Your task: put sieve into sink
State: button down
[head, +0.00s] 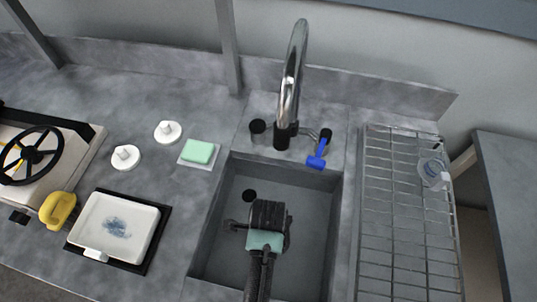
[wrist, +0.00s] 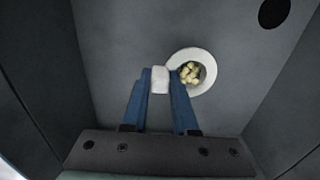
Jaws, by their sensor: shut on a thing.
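The sieve (wrist: 207,86) shows in the wrist view as a white ring with a short white handle. Several pale yellow lumps (wrist: 189,72) lie within the ring. My gripper (wrist: 160,76) has its two blue fingers shut on the white handle, with the ring to the right. In the head view my gripper (head: 268,214) reaches down within the outline of the grey sink (head: 224,247). The sieve is hidden there behind my gripper. The wrist view shows the sink floor behind the sieve; I cannot tell whether they touch.
A wire rack (head: 395,235) with a clear glass (head: 432,172) is at the right. A green sponge (head: 198,151) and a white tray (head: 113,226) are at the left. The drain hole (head: 249,196) is clear.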

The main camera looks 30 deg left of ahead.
jog(key=c, duration=0.7)
grip_release()
jog(key=shift+f, duration=0.1)
notch_tip(320, 180, up, 12)
jog(key=shift+r+p, duration=0.2)
jog(key=shift+p, duration=0.2)
